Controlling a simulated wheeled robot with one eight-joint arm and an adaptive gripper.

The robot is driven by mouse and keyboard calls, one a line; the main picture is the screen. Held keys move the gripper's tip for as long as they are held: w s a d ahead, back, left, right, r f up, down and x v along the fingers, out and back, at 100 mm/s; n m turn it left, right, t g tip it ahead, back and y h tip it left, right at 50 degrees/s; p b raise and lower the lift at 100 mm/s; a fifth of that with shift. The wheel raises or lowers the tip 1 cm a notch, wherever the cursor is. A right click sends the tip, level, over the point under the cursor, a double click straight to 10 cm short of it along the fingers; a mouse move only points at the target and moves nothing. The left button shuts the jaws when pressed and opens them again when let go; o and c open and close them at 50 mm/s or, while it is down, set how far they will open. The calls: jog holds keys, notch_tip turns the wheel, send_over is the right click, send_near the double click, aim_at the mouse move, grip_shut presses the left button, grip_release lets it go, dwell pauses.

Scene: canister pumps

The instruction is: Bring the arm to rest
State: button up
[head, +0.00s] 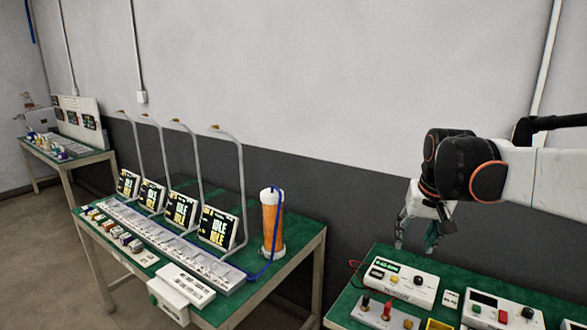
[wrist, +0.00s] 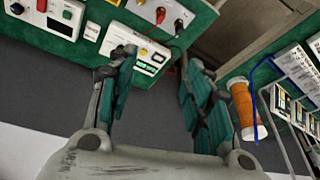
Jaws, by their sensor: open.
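My arm (head: 470,165) comes in from the right side of the head view, in front of the wall. My gripper (head: 418,240) hangs from it, fingers pointing down, above the back of the right-hand green table (head: 345,300). In the wrist view my gripper (wrist: 155,95) shows two green-padded fingers spread wide apart with nothing between them. Beyond the fingertips lie the grey lower wall and the edge of the green table with its instruments.
A white meter box (head: 400,283) and another instrument (head: 500,312) stand on the right table below my gripper. An orange cylinder (head: 271,222) stands on the middle table, beside several pump displays reading IDLE (head: 215,226). A gap separates these tables. Another table (head: 75,155) stands far left.

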jog(key=s+a+f+n+t, duration=0.1)
jog(key=s+a+f, duration=0.1)
jog(key=s, duration=0.5)
jog(key=s+a+f+n+t, duration=0.1)
jog(key=s+a+f, duration=0.1)
jog(key=s, duration=0.6)
jog(key=s+a+f+n+t, duration=0.1)
jog(key=s+a+f, duration=0.2)
jog(key=s, duration=0.5)
jog(key=shift+a, duration=0.4)
jog(key=shift+s, duration=0.1)
